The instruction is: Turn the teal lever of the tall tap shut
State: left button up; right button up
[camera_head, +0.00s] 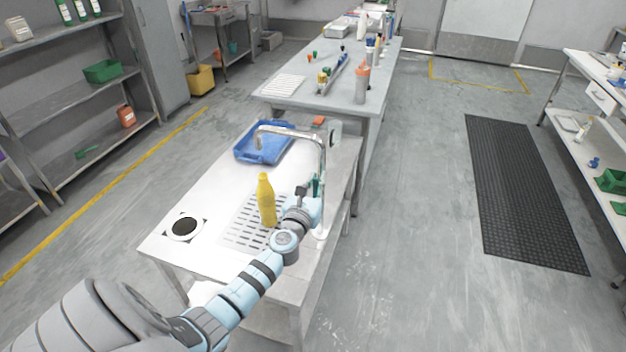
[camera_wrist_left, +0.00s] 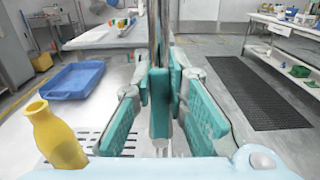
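The tall tap (camera_head: 322,160) rises at the right edge of the steel sink counter and its spout arches to the left. A small teal part, apparently its lever (camera_head: 315,185), shows low on the tap, partly hidden by my gripper. My left gripper (camera_head: 306,197) is at the base of the tap, right at the lever. In the left wrist view, the tap's upright (camera_wrist_left: 156,35) stands straight ahead between the gripper's teal-padded fingers (camera_wrist_left: 164,95). Teal pieces crowd together there, so I cannot tell lever from fingertip or whether they touch. My right gripper is out of view.
A yellow bottle (camera_head: 266,200) stands on the drain grate (camera_head: 240,234), just left of my gripper. A blue tray (camera_head: 250,157) lies behind it on the counter. A round dark opening (camera_head: 185,227) is at the front left. Open floor lies to the right.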

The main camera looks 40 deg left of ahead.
pick_arm(q)
jog(key=o, duration=0.5)
jog(key=v, duration=1.2)
jog(key=shift+d, duration=0.1)
